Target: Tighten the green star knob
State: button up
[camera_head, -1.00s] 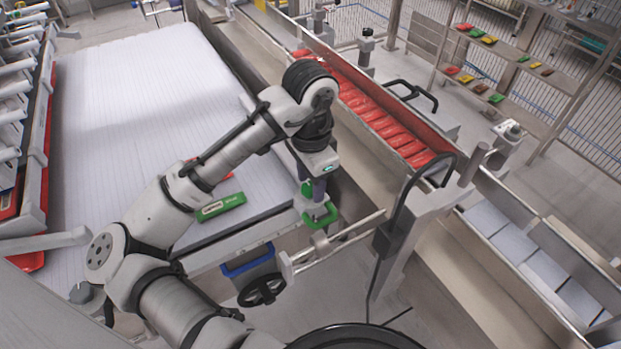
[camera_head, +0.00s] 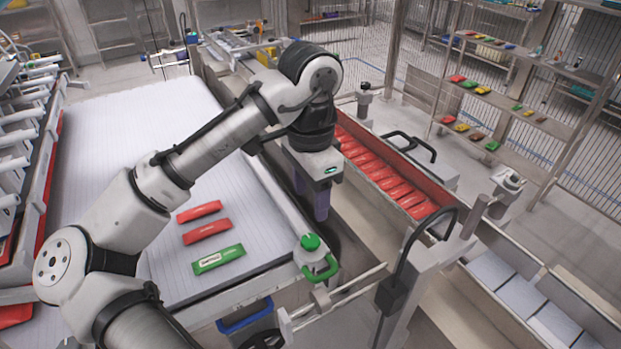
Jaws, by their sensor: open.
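The green star knob (camera_head: 309,242) sits on top of a small grey clamp at the near right corner of the white conveyor. A green handle (camera_head: 322,272) is just below and in front of it. My gripper (camera_head: 309,198) points down with its purple-grey fingers apart and empty. In the picture it is above and slightly beyond the knob, with a visible gap between. The knob is in plain view. I cannot tell how tight it is.
A green packet (camera_head: 218,259) and red packets (camera_head: 207,231) lie on the white conveyor (camera_head: 110,150), left of the knob. A red-filled channel (camera_head: 385,180) runs along the right. A rail with a black cable (camera_head: 412,240) stands right of the knob.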

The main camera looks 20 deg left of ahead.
jog(key=shift+r, duration=1.7)
